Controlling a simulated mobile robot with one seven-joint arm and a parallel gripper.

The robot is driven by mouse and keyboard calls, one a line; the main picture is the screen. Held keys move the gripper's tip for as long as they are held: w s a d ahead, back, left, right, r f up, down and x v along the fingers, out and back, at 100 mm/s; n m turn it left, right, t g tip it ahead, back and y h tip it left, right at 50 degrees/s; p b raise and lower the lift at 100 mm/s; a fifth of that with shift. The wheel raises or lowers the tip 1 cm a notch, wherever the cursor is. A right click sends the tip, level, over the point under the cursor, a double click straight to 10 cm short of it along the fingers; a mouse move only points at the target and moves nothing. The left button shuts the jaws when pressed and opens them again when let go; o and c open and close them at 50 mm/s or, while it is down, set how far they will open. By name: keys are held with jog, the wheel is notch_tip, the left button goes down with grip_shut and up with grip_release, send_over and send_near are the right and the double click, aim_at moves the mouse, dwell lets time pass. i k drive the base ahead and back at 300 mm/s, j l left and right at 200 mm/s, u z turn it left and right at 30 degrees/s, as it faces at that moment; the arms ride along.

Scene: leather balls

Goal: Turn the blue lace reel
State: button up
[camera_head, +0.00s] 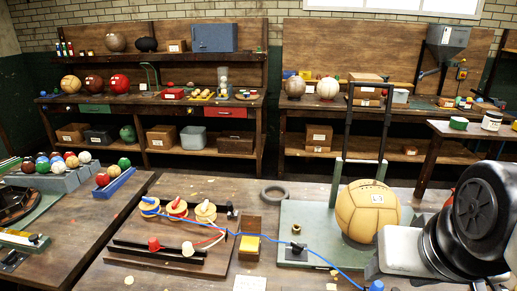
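The blue lace reel (150,206) is a yellow spool with a blue top. It stands at the left end of a row of three reels on a dark wooden board (150,262). The red reel (177,209) and the white reel (205,212) stand to its right. A blue lace (285,248) runs from the blue reel across the bench to a blue end piece (376,286) at the bottom edge. My black and grey arm shows at the right edge, well away from the reels. I cannot make out my gripper's fingers in this view.
A tan leather ball (366,212) sits on a green plate with a tall dark frame, between the reels and my arm. A wooden box with a yellow pad (249,243) stands right of the board. A tray of coloured balls (50,175) is at left. Shelves stand behind.

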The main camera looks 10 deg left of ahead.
aim_at(147, 205)
jog(key=k+j+u, duration=0.15)
jog(key=j+u, duration=0.6)
jog(key=k+j+u, duration=0.1)
jog(key=j+u, duration=0.3)
jog(key=i+j+z, duration=0.15)
jog(key=z, duration=0.35)
jog(key=j+z, duration=0.3)
jog(key=z, duration=0.15)
jog(key=i+j+z, duration=0.2)
jog(key=j, duration=0.35)
jog(key=k+j+z, duration=0.15)
jog(key=j, duration=1.95)
jog(key=i+z, duration=0.05)
jog(key=i, duration=0.05)
